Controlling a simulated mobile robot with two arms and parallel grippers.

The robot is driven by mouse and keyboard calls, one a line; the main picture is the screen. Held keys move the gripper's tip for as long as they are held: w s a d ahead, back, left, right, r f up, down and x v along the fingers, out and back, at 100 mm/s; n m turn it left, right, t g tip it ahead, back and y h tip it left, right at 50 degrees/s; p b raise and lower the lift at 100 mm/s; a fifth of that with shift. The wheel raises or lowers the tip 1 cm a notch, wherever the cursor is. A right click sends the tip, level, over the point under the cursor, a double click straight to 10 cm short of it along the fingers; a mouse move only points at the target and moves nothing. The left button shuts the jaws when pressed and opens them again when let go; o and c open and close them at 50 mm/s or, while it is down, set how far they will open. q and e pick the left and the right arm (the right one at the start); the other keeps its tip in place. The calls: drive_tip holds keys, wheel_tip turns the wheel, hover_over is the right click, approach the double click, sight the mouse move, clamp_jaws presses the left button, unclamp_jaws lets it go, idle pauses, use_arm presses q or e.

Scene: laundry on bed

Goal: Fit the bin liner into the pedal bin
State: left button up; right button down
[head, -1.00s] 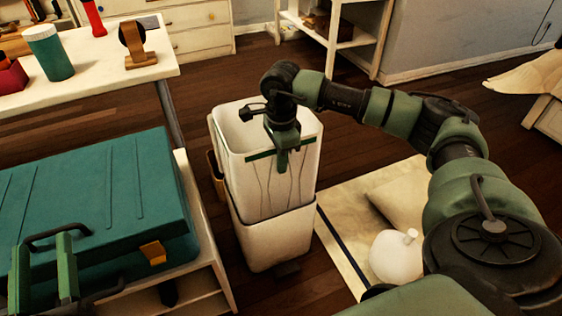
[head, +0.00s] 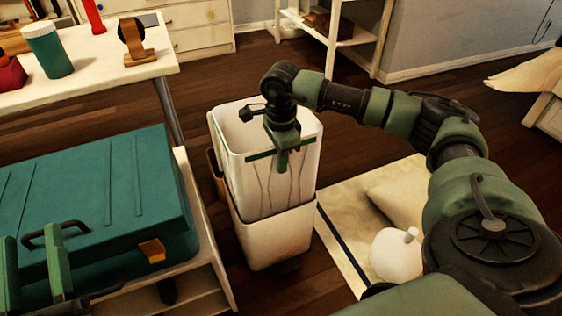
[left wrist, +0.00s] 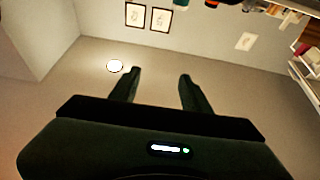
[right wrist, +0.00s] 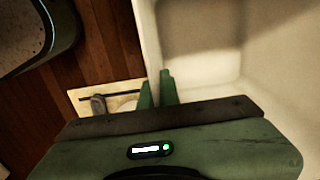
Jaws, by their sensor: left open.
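The white pedal bin (head: 270,240) stands on the floor in the middle of the head view. The pale bin liner (head: 285,190) hangs in folds over the outside of its upper front, with a green strip near the rim. My right gripper (head: 282,160) points down at the front rim. In the right wrist view my right gripper (right wrist: 157,82) has its fingers close together, astride the pale wall edge; what is pinched is partly hidden. My left gripper (head: 33,255) is open and empty, in front of the teal case; its fingers also show apart in the left wrist view (left wrist: 160,75).
A teal case (head: 100,190) lies on a low white shelf unit left of the bin. A white table (head: 110,70) with a jar (head: 47,50) stands behind. A mat (head: 345,215) with a cushion and a white round object (head: 396,255) lies right of the bin.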

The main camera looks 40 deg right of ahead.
use_arm(q)
drive_tip(key=shift+s+r+t+b, duration=0.2)
drive_tip(key=shift+s+r+t, duration=0.3)
drive_tip(key=shift+r, duration=0.3)
drive_tip(key=shift+s+r+t+b, duration=0.2)
drive_tip(key=shift+s+r+t, duration=0.2)
drive_tip(key=shift+r+t, duration=0.3)
use_arm(e)
drive_tip(key=shift+f, duration=0.7)
use_arm(q)
drive_tip(key=shift+s+a+r+t+h+b, duration=0.1)
drive_tip(key=shift+s+r+t+h+b, duration=0.1)
drive_tip(key=shift+s+r+t+h, duration=0.3)
drive_tip(key=shift+s+r+t+h+b, duration=0.2)
drive_tip(key=shift+s+r, duration=0.35)
drive_tip(key=shift+r, duration=0.2)
use_arm(e)
drive_tip(key=shift+f, duration=0.55)
